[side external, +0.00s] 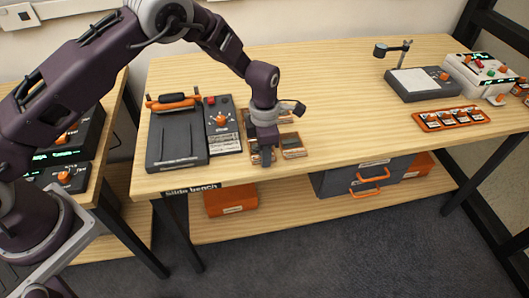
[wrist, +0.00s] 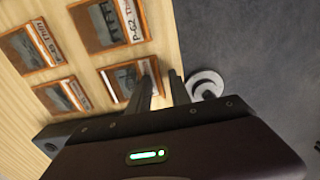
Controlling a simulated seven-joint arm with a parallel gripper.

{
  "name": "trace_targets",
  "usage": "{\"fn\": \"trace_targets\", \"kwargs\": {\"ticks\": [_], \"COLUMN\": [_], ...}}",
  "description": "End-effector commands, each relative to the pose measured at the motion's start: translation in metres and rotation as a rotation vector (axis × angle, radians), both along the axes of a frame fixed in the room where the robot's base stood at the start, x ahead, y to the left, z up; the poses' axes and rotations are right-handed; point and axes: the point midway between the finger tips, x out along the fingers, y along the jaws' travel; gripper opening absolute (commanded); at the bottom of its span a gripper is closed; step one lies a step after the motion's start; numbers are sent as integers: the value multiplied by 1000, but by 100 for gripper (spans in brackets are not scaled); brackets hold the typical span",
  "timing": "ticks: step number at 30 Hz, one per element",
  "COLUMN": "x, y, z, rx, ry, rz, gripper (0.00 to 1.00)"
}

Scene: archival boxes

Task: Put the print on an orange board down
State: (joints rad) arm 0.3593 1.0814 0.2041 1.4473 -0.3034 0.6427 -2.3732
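Several small prints on orange boards lie flat at the front of the slide bench. In the side view one print (side external: 292,146) lies just right of my gripper (side external: 265,162), and others lie behind and under it, partly hidden. In the wrist view the nearest print (wrist: 124,78) lies against the left side of my gripper (wrist: 164,76), its right edge partly covered by a finger. Another print (wrist: 108,24) lies above it, and two more (wrist: 30,48) (wrist: 62,95) lie to the left. My fingers point down with a narrow gap between them.
A dark device (side external: 178,140) with an orange handle and a control box (side external: 222,120) stand left of the prints. An orange tray (side external: 450,118) and a viewer stand (side external: 423,84) are at the right. The bench middle is clear. The front edge is close to my gripper.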

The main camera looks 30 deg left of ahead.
Motion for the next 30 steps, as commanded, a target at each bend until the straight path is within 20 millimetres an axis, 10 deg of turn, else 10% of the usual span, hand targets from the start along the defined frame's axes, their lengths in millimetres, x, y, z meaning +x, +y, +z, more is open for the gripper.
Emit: {"fn": "trace_targets", "kwargs": {"ticks": [6,19,30], "x": [1,0,-1], "y": [0,0,1], "z": [10,112,127], "rx": [0,-1,-3], "ry": [-3,-2,-3], "rz": [-1,0,-11], "gripper": [24,24,24]}}
